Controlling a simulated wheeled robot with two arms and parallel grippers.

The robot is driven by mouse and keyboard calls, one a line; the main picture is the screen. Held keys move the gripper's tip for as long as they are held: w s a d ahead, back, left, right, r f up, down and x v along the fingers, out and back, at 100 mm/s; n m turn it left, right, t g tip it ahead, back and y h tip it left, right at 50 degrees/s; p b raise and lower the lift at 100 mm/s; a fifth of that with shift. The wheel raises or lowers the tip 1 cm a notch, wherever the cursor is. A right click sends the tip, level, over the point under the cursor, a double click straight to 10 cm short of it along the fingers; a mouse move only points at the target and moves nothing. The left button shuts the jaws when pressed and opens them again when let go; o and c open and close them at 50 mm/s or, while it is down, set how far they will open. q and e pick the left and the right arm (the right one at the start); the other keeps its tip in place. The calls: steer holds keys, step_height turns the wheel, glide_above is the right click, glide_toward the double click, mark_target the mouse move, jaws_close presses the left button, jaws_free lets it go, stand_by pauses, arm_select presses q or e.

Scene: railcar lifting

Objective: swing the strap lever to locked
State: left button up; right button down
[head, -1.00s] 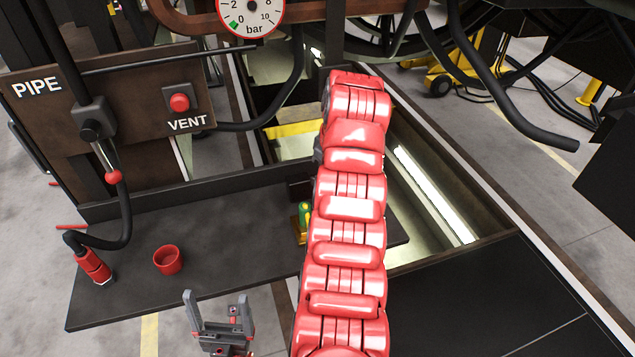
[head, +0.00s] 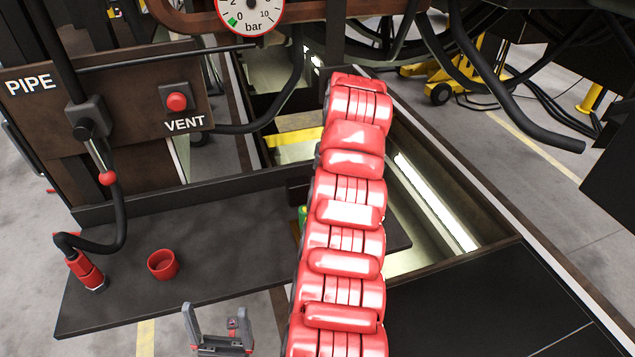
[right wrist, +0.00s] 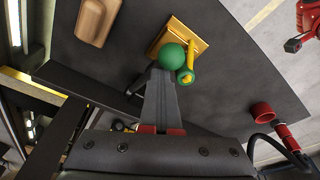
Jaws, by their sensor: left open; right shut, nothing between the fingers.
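A yellow bracket (right wrist: 172,38) stands on the dark shelf, with a green ball (right wrist: 172,57) and a short yellow lever with a green end (right wrist: 186,75) beside it. I cannot tell which part is the strap lever, nor read a locked mark. In the head view only a sliver of green (head: 302,214) shows behind my red right arm. My right gripper (right wrist: 164,76) is shut and empty, its tips close to the green ball; I cannot tell whether they touch. It is hidden in the head view. My left gripper (head: 217,325) is open and empty, near the shelf's front edge.
The dark shelf (head: 120,290) holds a red cup (head: 163,264) and a red hose end (head: 86,270). A brown block (right wrist: 97,20) lies near the bracket. A panel with a red VENT button (head: 176,102) stands behind. An open pit (head: 440,205) lies right.

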steer(key=shift+s+d+f+b, duration=0.15)
steer(key=shift+f+b, duration=0.25)
steer(key=shift+b, duration=0.55)
steer(key=shift+s+d+f+b, duration=0.15)
steer(key=shift+f+b, duration=0.25)
steer(key=shift+b, duration=0.5)
steer(key=shift+a, duration=0.1)
steer(key=shift+s, duration=0.1)
steer(key=shift+s+f+b, duration=0.25)
steer(key=shift+f+b, duration=0.6)
steer(key=shift+b, duration=0.6)
steer(key=shift+s+r, duration=0.1)
steer(key=shift+s+d+r, duration=0.15)
steer(key=shift+d+r, duration=0.05)
steer(key=shift+r, duration=0.05)
step_height(320, 180, up, 10)
steer(key=p, duration=1)
steer(key=shift+a, duration=0.1)
